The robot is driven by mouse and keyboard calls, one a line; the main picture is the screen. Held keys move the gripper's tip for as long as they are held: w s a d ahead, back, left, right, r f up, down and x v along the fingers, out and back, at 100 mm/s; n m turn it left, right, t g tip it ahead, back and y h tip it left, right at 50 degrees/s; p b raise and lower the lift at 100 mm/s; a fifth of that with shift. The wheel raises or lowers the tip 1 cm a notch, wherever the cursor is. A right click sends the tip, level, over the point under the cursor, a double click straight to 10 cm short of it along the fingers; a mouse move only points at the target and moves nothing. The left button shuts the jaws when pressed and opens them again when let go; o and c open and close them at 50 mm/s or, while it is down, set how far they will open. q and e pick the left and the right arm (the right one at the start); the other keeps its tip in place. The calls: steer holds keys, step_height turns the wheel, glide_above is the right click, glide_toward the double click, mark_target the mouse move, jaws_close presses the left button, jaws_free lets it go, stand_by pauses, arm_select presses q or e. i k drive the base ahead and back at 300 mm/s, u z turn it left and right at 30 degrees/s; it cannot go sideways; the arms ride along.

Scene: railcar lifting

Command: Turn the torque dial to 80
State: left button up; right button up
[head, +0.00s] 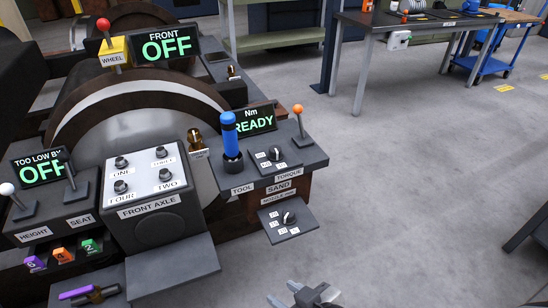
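The torque dial (273,154) is a small dark knob with a light pointer mark. It sits on the dark console top above the TORQUE label (289,175), with small white number tags around it. The numbers and the exact setting are too small to read. My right gripper (282,291) shows at the bottom edge, well below and apart from the dial. Its two fingers look spread with nothing between them. My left gripper is not in view.
A blue-handled tool (230,137) stands left of the dial. A READY display (255,121) is behind it, and an orange-knobbed lever (300,122) is to its right. A second dial (288,217) is on a lower panel.

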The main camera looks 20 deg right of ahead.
mark_target(275, 155)
steer(key=z, duration=0.45)
steer(key=k, duration=0.55)
steer(key=z, duration=0.7)
steer(key=i, duration=1.1)
steer(key=u, duration=1.15)
steer(key=i, duration=0.45)
steer(key=u, duration=0.45)
